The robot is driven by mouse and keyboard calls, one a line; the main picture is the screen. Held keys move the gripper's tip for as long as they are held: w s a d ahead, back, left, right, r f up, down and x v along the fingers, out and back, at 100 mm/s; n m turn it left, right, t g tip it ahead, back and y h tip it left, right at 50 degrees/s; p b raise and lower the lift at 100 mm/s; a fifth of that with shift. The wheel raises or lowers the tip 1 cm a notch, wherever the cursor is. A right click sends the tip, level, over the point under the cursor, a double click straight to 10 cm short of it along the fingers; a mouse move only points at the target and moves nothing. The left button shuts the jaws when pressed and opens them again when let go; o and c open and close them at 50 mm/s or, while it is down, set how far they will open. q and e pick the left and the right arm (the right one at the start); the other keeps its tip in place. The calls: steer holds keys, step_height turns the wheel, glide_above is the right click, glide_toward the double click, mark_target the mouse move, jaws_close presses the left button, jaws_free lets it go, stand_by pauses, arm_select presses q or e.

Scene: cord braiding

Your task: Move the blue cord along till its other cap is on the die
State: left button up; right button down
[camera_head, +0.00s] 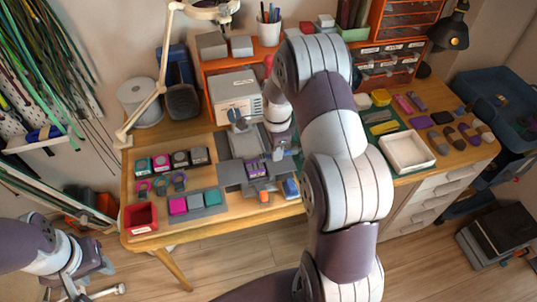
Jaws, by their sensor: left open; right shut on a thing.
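A light grey bench press (236,95) stands on the table behind a grey work plate (233,176). The die cannot be told apart at this size. My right gripper (277,147) points down just right of the press, partly behind my own arm. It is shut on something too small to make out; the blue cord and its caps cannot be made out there. My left gripper (92,266) is open, low at the left, off the table.
Pink, grey and teal blocks (194,202) and a red open box (141,217) stand at the table's front left. A white tray (407,152) lies right of my arm. A lamp arm (160,80) rises at the left. Cords (45,60) hang on the left wall.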

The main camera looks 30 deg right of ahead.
steer(key=s+d+r, duration=0.4)
steer(key=s+r, duration=0.2)
steer(key=s, duration=0.2)
steer(key=w+a+p, duration=0.2)
steer(key=w+a, duration=0.9)
steer(key=a, duration=0.2)
steer(key=shift+w+a+f+p, duration=0.25)
steer(key=shift+p, duration=0.15)
steer(key=shift+w+a, duration=0.15)
steer(key=shift+w, duration=0.15)
stand_by(0.4)
steer(key=shift+w+a, duration=0.15)
steer(key=shift+w, duration=0.15)
steer(key=shift+w, duration=0.1)
steer(key=shift+p, duration=0.5)
stand_by(0.4)
steer(key=c, duration=1)
jaws_free()
